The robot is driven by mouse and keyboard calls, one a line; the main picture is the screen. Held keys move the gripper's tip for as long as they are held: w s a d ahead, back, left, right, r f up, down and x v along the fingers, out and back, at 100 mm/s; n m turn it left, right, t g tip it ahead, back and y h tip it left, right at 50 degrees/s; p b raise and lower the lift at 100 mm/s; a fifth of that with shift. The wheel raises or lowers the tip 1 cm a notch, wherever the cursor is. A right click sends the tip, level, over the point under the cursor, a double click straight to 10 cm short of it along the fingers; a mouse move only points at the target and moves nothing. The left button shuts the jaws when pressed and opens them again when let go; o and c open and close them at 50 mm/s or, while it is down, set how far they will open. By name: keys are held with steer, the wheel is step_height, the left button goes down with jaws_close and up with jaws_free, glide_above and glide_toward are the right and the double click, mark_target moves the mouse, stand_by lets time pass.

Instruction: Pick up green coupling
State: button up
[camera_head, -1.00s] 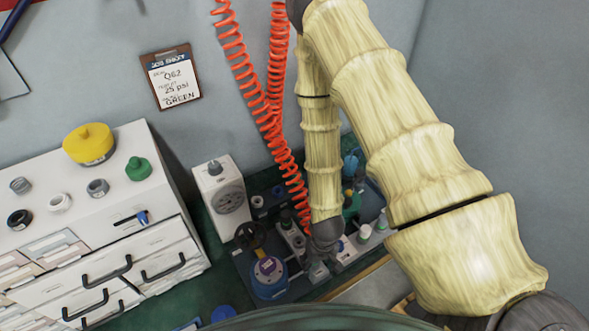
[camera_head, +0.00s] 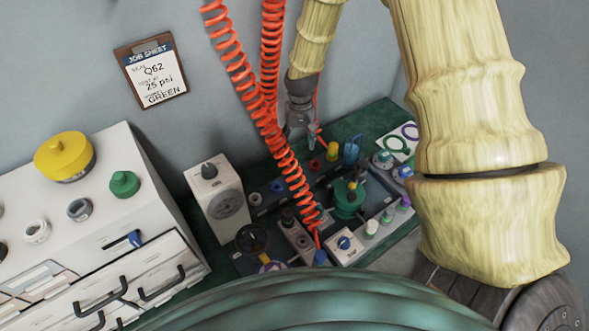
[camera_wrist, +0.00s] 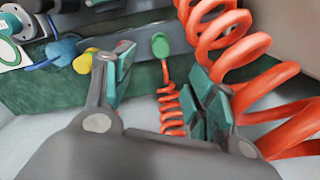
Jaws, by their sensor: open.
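The green coupling appears to be the small rounded green piece (camera_wrist: 160,46) in the wrist view, with a thin red coiled hose below it. It lies between my gripper's fingers in the picture, beyond their tips, and I see no contact. My gripper (camera_wrist: 162,70) is open and empty. In the head view my gripper (camera_head: 300,130) hangs near the wall, over the back of the bench. I cannot make out the coupling there; my gripper and the hoses may hide it.
Large orange coiled hoses (camera_head: 268,100) hang close beside my gripper and fill the wrist view's right side. Blue (camera_head: 351,150), yellow (camera_head: 332,152) and red fittings stand nearby. A green valve (camera_head: 348,198), a gauge box (camera_head: 218,196) and a white cabinet (camera_head: 130,215) are around.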

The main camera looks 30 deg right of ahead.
mark_target(297, 166)
steer(key=f+b, duration=0.1)
steer(key=f, duration=0.1)
steer(key=f+b, duration=0.2)
steer(key=shift+w+a, duration=0.15)
steer(key=shift+w, duration=0.25)
steer(key=shift+s+f+p, duration=0.1)
steer(key=shift+f+p, duration=1.2)
steer(key=shift+f, duration=4.15)
steer(key=c, duration=1.2)
